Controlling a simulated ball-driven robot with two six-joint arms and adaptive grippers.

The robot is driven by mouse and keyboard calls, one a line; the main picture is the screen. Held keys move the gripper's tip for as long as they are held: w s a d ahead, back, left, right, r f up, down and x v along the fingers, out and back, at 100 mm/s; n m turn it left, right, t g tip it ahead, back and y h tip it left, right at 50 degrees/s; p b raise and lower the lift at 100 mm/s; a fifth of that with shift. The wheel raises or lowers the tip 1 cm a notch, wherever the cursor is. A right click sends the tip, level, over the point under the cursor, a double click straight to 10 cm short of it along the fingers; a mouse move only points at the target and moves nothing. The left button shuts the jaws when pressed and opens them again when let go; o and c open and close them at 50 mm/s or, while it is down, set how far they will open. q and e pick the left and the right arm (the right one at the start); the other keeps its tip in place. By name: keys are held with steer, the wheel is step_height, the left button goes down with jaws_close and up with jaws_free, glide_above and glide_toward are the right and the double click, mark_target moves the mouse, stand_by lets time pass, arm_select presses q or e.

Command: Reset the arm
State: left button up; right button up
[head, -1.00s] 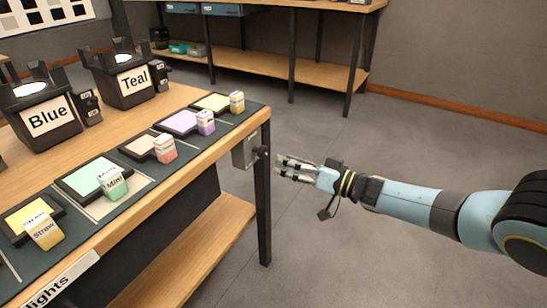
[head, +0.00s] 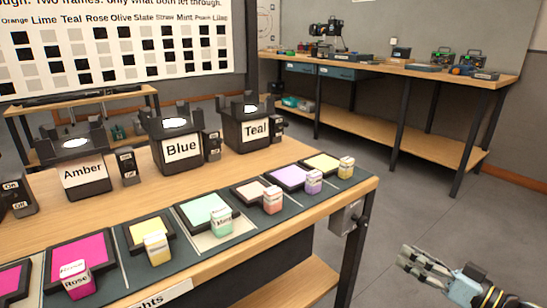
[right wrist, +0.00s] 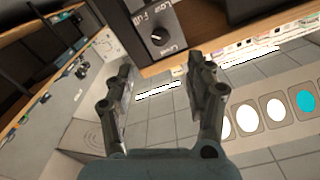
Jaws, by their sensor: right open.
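My right gripper (head: 428,262) is at the lower right of the head view, to the right of the table's corner and apart from it. In the right wrist view its two fingers (right wrist: 160,85) stand apart with nothing between them. My left gripper is in no frame. On the table (head: 345,195) a row of coloured blocks stands at coloured panels, among them a magenta block (head: 76,279), a mint block (head: 222,221) and a lilac block (head: 313,182).
Lamp boxes labelled Amber (head: 83,174), Blue (head: 182,150) and Teal (head: 255,130) stand behind the row. A box with a dial (right wrist: 160,35) shows at the top of the wrist view. A workbench (head: 420,80) stands at the back right. Grey floor (head: 400,205) lies open between.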

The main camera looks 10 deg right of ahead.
steer(key=s+a+f+m+g+h+p, duration=0.1)
steer(key=s+a+f+m+g+h, duration=0.15)
steer(key=s+f, duration=0.85)
steer(key=s+a+f+m+g+h+p, duration=0.1)
steer(key=s+a+f+m+g+h, duration=0.2)
steer(key=s+f, duration=0.85)
steer(key=s+a+f+n+g, duration=0.1)
steer(key=s+f+n+g, duration=0.1)
steer(key=s, duration=0.6)
steer(key=s+a+f+n+g+h, duration=0.1)
steer(key=s+a+f+n+g, duration=0.1)
steer(key=s+f+g, duration=0.2)
steer(key=s+a+f+n+g+h, duration=0.1)
steer(key=s+f+n+g, duration=0.1)
steer(key=s, duration=0.9)
steer(key=f+g, duration=0.1)
steer(key=g, duration=0.1)
steer(key=shift+s+a+f+g, duration=0.3)
steer(key=shift+s+g, duration=0.05)
steer(key=shift+h, duration=0.25)
